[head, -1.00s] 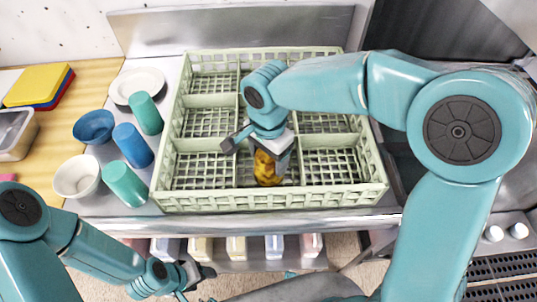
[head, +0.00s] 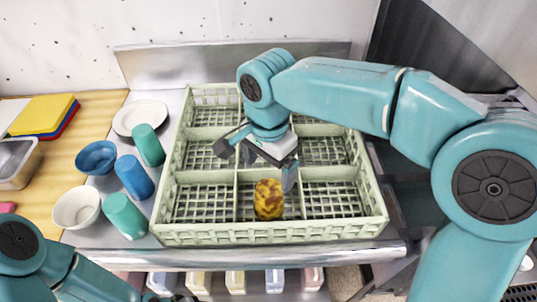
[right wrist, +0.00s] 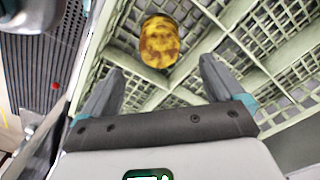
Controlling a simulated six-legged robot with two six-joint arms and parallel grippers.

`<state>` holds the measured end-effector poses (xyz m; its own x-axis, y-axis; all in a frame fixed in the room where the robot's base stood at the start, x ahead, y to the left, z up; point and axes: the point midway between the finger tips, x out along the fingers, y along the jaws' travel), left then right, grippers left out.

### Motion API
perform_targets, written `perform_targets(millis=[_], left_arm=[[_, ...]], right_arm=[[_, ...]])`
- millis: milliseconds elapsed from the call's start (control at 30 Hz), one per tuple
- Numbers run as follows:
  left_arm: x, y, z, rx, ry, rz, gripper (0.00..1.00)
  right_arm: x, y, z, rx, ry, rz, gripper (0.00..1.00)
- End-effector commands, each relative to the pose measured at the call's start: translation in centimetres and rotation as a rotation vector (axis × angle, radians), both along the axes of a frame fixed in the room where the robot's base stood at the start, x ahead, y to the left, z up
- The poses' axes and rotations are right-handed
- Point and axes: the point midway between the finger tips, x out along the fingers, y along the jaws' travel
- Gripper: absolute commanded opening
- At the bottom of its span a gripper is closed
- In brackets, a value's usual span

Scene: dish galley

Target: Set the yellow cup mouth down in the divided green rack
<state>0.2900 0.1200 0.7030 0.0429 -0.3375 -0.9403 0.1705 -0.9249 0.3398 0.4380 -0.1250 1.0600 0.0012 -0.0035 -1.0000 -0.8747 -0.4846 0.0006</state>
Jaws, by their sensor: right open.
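The yellow cup (head: 269,199), mottled with brown, stands in the front middle compartment of the divided green rack (head: 270,234). Its closed end seems to face up; the mouth is hidden below. My right gripper (head: 262,166) is open and empty, above and behind the cup, apart from it. In the right wrist view the cup (right wrist: 160,42) lies beyond the two spread fingertips (right wrist: 162,68), with nothing between them. My left arm shows at the lower left of the head view, but its gripper is out of the frame.
Left of the rack are a white plate (head: 140,115), a blue bowl (head: 97,157), a white bowl (head: 77,207), a blue cup (head: 134,176) and two green cups (head: 149,145) (head: 125,215). Coloured boards (head: 45,115) lie farther left. The other visible rack compartments look empty.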

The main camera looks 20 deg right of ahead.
Motion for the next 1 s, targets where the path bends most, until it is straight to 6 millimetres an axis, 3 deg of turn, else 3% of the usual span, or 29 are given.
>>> perform_targets(millis=[100, 233, 767, 867, 1000], left_arm=[[0.0, 0.0, 0.2, 0.0, 0.0, 0.0, 0.62], [0.0, 0.0, 0.3, 0.0, 0.0, 0.0, 0.62], [0.0, 0.0, 0.3, 0.0, 0.0, 0.0, 0.62], [0.0, 0.0, 1.3, 0.0, 0.0, 0.0, 0.62], [0.0, 0.0, 4.1, 0.0, 0.0, 0.0, 0.62]], right_arm=[[0.0, 0.1, 2.1, 0.001, -0.002, 0.0, 0.95], [0.0, 0.0, 3.1, 0.001, 0.0, -0.001, 0.95], [0.0, 0.0, 3.3, 0.0, 0.001, -0.001, 0.95], [0.0, 0.0, 4.3, 0.001, 0.0, -0.001, 0.95], [0.0, 0.0, 7.1, 0.001, 0.0, -0.001, 0.95]])
